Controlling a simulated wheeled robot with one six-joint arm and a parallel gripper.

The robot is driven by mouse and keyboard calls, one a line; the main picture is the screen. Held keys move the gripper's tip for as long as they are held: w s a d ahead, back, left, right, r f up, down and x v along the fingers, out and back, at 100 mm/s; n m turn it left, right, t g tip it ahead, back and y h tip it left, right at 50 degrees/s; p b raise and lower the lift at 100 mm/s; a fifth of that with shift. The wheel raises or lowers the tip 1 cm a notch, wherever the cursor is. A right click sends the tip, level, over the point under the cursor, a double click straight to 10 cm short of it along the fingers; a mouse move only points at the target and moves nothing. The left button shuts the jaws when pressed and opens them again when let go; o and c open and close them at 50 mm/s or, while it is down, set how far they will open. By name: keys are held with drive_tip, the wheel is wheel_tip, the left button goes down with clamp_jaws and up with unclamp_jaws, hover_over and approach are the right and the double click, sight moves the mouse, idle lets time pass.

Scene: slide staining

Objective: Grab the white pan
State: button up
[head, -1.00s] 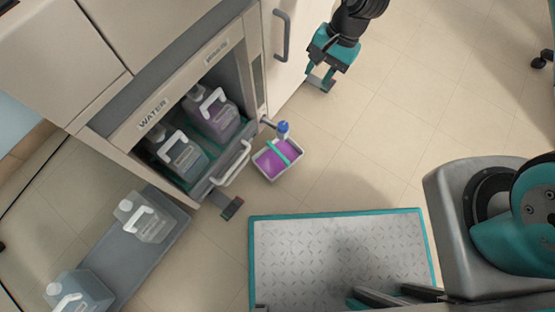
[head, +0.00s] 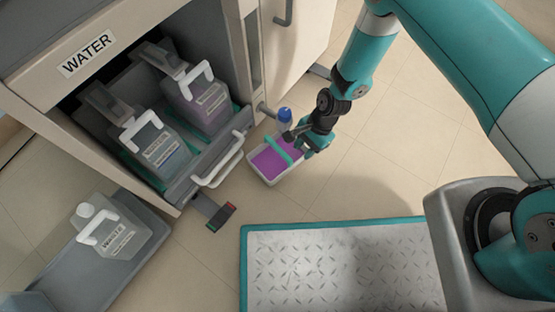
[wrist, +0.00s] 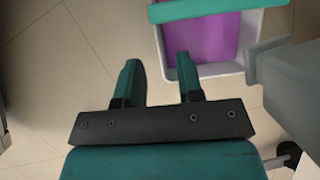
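The white pan (head: 259,178) sits on the floor in front of the open cabinet in the head view. It holds purple liquid (head: 268,161), and a teal bar (head: 279,149) crosses its top. The pan also shows at the top of the wrist view (wrist: 204,72), with its teal bar above. My gripper (head: 296,137) is at the pan's right side in the head view. In the wrist view its two teal fingers (wrist: 160,80) are apart with bare floor between them. The right finger lies close to the pan's near left corner; contact cannot be told.
A grey and red-green floor piece (head: 221,215) and a metal platform (head: 340,262) lie nearer. Jugs (head: 165,150) fill the drawer.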

sight(296, 166)
drive_tip(key=shift+b+x, duration=0.35)
drive_tip(key=shift+x, duration=0.75)
drive_tip(key=b+x, duration=0.4)
drive_tip(key=x, duration=0.1)
drive_tip(key=shift+d+f+b, duration=0.1)
drive_tip(key=shift+b, duration=0.2)
clamp_jaws()
